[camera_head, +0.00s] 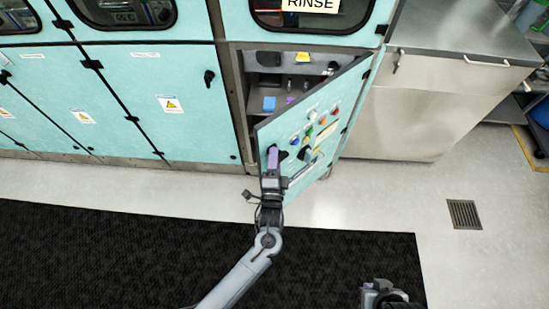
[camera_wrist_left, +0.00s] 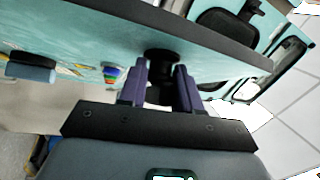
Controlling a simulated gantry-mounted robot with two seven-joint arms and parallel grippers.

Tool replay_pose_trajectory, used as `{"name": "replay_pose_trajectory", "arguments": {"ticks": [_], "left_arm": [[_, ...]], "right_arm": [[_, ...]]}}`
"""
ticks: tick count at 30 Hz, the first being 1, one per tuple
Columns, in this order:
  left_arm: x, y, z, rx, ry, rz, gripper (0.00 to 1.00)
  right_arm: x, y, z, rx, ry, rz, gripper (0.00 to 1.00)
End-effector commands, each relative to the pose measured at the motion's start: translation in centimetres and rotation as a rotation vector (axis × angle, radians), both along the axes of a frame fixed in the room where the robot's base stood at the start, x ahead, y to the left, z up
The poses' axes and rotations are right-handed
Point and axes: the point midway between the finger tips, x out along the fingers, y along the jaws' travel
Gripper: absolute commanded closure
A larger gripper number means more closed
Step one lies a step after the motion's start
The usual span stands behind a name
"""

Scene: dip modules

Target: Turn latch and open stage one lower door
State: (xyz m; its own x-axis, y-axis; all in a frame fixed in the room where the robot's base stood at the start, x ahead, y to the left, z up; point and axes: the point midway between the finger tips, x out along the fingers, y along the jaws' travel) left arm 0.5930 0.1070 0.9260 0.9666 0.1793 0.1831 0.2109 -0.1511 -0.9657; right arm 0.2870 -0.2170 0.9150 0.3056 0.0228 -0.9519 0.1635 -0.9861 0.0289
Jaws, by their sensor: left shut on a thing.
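The stage one lower door (camera_head: 325,125) is a teal panel with several coloured buttons. It stands swung open, hinged on its right side, with its free left edge out toward me. My left gripper (camera_head: 273,155) is at the door's left edge, with its purple fingers shut on the black latch (camera_wrist_left: 162,56). In the left wrist view the fingers (camera_wrist_left: 161,88) close around the latch's base, which partly hides between them. My right gripper (camera_head: 380,290) is at the bottom of the head view, away from the door, and its fingers cannot be made out.
The open compartment (camera_head: 245,85) holds a small blue item (camera_head: 269,103) and other parts. Closed teal doors (camera_head: 170,110) stand to the left. A steel cabinet (camera_head: 400,120) stands to the right. The floor in front is clear, with a black mat (camera_head: 120,250) and a drain (camera_head: 464,214).

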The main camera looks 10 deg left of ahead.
Motion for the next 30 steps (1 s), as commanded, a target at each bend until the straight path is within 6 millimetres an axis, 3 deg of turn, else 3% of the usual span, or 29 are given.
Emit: {"name": "replay_pose_trajectory", "arguments": {"ticks": [1,6,19,30], "left_arm": [[0.0,0.1,0.1,0.002,-0.001,0.002,0.66],[0.0,0.1,0.0,0.002,0.000,0.002,0.42],[-0.9,-0.1,-0.2,0.002,0.001,0.001,0.42],[-6.6,-1.2,-1.3,0.000,0.002,0.001,0.42]], "right_arm": [[0.0,0.0,0.0,0.001,0.000,-0.001,1.00],[0.0,0.0,0.0,0.000,0.000,-0.001,1.00],[0.0,-0.2,0.1,-0.008,0.000,0.005,1.00],[0.0,-0.3,0.5,-0.010,-0.001,0.005,1.00]]}}
